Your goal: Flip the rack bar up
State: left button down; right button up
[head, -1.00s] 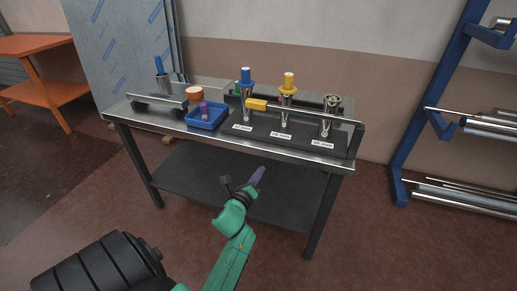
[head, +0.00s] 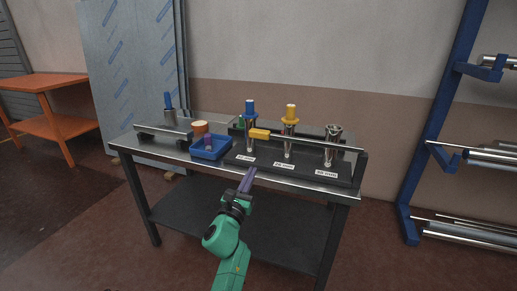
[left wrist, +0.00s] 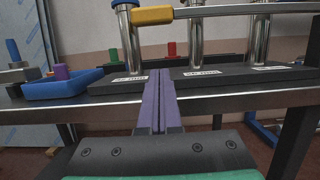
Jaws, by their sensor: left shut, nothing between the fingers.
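The rack bar (head: 310,144) is a thin metal bar with a yellow grip (head: 260,134) at its left end. It runs level across the front of the upright metal tubes on the black rack base (head: 300,170). In the left wrist view the yellow grip (left wrist: 152,15) is at the top, above the fingers. My left gripper (head: 247,178) has purple fingers, shut and empty. It is in front of the table's front edge, below the yellow grip and apart from it. The left wrist view shows the fingers (left wrist: 158,95) pressed together. My right gripper is not in view.
A blue tray (head: 222,153) with a purple piece stands left of the rack on the metal table. A blue shelf frame (head: 445,120) stands at the right.

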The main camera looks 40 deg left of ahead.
pick_arm(q)
jog(key=x, duration=0.7)
jog(key=shift+w+a+r, duration=0.1)
jog(key=shift+w+r, duration=0.15)
jog(key=r+p, duration=0.2)
jog(key=r, duration=0.1)
jog(key=shift+s+r+p, duration=0.2)
jog(key=shift+p, duration=0.1)
jog(key=shift+r, duration=0.15)
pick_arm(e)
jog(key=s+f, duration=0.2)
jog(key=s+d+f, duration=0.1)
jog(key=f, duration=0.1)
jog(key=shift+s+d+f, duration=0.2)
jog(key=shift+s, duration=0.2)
